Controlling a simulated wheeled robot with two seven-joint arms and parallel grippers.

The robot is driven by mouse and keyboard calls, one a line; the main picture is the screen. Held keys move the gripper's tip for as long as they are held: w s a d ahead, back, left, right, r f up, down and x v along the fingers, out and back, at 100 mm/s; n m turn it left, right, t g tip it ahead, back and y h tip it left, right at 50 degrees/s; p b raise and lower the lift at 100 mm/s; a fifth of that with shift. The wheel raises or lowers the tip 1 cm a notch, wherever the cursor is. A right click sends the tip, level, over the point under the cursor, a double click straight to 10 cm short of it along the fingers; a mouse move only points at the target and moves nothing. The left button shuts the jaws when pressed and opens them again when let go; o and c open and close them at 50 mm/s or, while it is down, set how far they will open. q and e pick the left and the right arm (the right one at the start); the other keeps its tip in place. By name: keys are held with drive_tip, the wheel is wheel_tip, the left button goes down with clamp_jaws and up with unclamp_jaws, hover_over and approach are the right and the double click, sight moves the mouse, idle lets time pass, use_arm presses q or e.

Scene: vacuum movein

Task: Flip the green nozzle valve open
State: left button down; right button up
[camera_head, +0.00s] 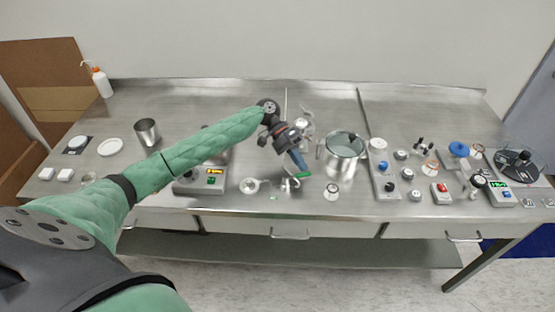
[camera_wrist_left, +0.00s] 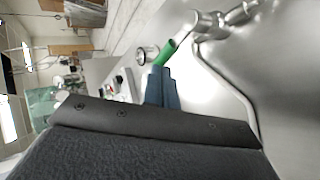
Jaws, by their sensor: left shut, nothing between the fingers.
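The green nozzle valve handle (camera_head: 302,175) sits near the front edge of the steel bench, just below my left gripper's fingertips. In the left wrist view the green handle (camera_wrist_left: 165,52) joins a silver metal fitting (camera_wrist_left: 205,25) with a bent pipe. My left gripper (camera_head: 298,161) comes down from behind the handle with its blue fingers shut and empty. In the left wrist view the fingertips (camera_wrist_left: 162,72) lie close beside the handle's end; I cannot tell whether they touch it. My right gripper is in neither view.
A steel pot (camera_head: 341,166) stands just right of my gripper. A grey box with a display (camera_head: 202,181) is to the left. A steel cup (camera_head: 147,132) and a white dish (camera_head: 110,147) stand further left. Several knobs and devices crowd the right side.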

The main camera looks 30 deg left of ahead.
use_arm(q)
drive_tip(key=shift+s+a+p, duration=0.45)
drive_tip(key=shift+s+a, duration=0.05)
drive_tip(key=shift+s, duration=0.15)
